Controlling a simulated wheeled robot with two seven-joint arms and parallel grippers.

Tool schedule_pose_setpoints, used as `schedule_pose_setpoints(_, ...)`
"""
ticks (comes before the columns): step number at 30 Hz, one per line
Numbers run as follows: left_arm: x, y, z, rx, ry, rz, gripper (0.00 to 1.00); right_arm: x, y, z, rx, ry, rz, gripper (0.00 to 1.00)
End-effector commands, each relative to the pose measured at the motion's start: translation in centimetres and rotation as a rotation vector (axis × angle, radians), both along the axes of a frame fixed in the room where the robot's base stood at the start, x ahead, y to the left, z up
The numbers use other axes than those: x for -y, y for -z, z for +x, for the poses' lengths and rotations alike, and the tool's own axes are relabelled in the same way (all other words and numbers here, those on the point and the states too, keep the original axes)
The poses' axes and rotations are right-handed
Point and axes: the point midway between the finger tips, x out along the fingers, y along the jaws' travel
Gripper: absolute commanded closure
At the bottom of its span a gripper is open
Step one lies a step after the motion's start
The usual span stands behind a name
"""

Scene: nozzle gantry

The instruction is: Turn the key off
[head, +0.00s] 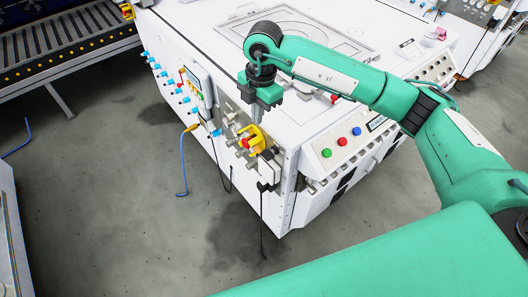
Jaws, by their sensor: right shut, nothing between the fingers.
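A white machine cabinet (235,45) stands in front of me. A yellow and red rotary switch (252,139) sits on its side panel near the front corner. I cannot make out a separate key or which way one is turned. My right gripper (262,104) points down just above this panel, over the upper edge of the cabinet. It is shut and empty, and appears apart from the yellow and red switch. Its fingertips are small and hard to tell from the fittings behind. My left gripper is not in view.
Green, red and blue buttons (342,141) sit on the sloped front panel, right of the switch. Blue fittings (165,75) and a blue hooked rod (183,165) line the left side. A roller conveyor (65,35) stands far left. The grey floor (120,210) between is clear.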

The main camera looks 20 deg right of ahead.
Motion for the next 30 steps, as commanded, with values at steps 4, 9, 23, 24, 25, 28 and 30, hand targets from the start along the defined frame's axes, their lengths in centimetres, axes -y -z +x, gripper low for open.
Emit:
schedule_pose_setpoints(4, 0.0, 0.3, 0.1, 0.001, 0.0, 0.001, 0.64, 1.7, 0.1, 0.3, 0.014, 0.075, -0.082, 1.0)
schedule_pose_setpoints(9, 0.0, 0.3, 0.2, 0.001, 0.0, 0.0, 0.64, 2.0, 0.0, 0.3, 0.016, 0.092, -0.099, 1.0)
schedule_pose_setpoints(23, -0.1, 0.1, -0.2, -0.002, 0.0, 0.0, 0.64, 2.0, 2.3, 0.2, 0.011, 0.091, -0.098, 1.0)
schedule_pose_setpoints(24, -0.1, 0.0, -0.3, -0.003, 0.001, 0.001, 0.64, 2.0, 3.0, 0.2, 0.011, 0.091, -0.098, 1.0)
schedule_pose_setpoints(25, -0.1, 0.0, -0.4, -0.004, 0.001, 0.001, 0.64, 2.0, 3.6, 0.2, 0.011, 0.092, -0.098, 1.0)
schedule_pose_setpoints(28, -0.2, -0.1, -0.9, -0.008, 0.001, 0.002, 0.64, 2.0, 5.8, 0.2, 0.011, 0.091, -0.098, 1.0)
schedule_pose_setpoints(30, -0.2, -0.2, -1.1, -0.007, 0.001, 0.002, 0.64, 2.0, 7.3, 0.2, 0.012, 0.091, -0.097, 1.0)
